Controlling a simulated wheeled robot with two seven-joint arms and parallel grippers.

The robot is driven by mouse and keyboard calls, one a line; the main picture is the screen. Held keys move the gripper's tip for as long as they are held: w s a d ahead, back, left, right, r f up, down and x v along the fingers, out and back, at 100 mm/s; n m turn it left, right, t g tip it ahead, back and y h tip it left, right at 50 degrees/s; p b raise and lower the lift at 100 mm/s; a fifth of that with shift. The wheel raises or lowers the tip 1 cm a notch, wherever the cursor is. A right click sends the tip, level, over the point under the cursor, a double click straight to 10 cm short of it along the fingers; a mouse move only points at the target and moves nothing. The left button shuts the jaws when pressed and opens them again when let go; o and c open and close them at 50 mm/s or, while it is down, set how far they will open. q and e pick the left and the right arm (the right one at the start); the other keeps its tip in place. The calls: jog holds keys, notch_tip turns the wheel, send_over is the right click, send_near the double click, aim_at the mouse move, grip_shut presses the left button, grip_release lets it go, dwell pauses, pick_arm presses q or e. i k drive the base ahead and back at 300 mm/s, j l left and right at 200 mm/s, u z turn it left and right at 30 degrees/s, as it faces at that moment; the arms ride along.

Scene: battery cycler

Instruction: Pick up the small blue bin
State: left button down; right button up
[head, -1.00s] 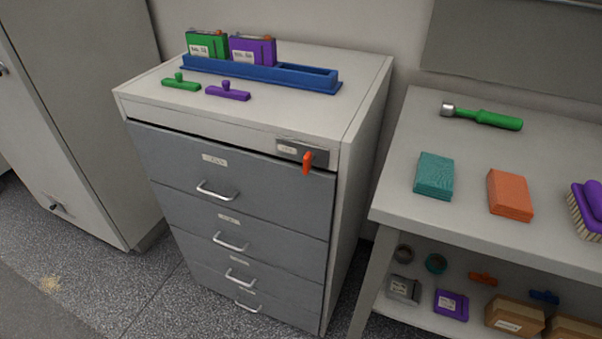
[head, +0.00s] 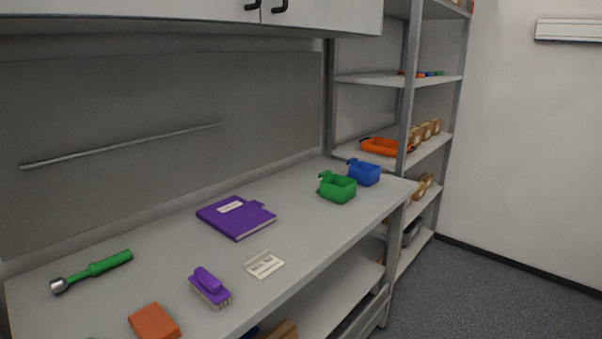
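The small blue bin (head: 364,173) stands upright on the far right end of the workbench top (head: 312,237). It is an open-topped box with a small tab at its left. A similar green bin (head: 337,187) stands just in front of it and to its left, partly overlapping it in the view. Neither of my grippers shows in the head view.
A purple binder (head: 236,217), a white label card (head: 264,264), a purple brush (head: 209,287), an orange block (head: 154,321) and a green-handled tool (head: 92,270) lie on the bench. A shelving rack (head: 408,95) with an orange tray (head: 385,147) stands behind the bench's right end. Open floor (head: 480,295) lies at right.

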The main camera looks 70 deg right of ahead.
aim_at(366, 174)
jog(key=z, duration=2.65)
jog(key=u, duration=2.9)
jog(key=z, duration=2.9)
jog(key=u, duration=0.35)
